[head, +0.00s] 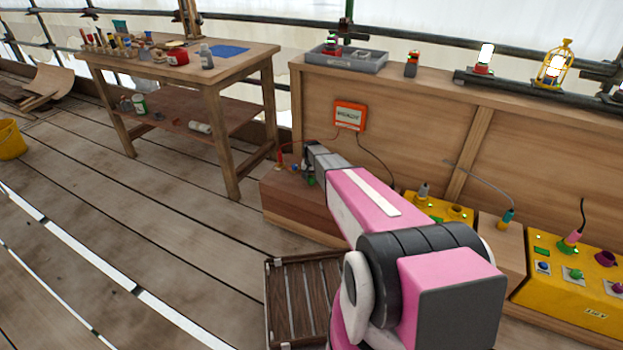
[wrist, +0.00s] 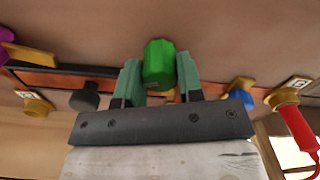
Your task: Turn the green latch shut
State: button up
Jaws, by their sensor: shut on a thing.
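The green latch (wrist: 158,64) shows in the wrist view as a faceted green knob between the two fingers of my gripper (wrist: 160,85). The fingers are closed on its sides. In the head view my pink arm reaches to a wooden block (head: 290,205), and my gripper (head: 312,165) is at its top. A bit of green (head: 311,181) shows beside the gripper there. Most of the latch and its base are hidden by the gripper, so I cannot tell its turn angle.
In the wrist view a blue knob (wrist: 241,98) and a red handle (wrist: 298,128) are at the right, a black knob (wrist: 84,98) at the left. In the head view a yellow panel (head: 570,285) and an orange sign box (head: 349,116) are nearby.

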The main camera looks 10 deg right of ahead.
aim_at(311, 177)
jog(key=shift+m, duration=1.8)
jog(key=o, duration=0.9)
notch_tip(311, 177, up, 11)
jog(key=shift+f, duration=0.1)
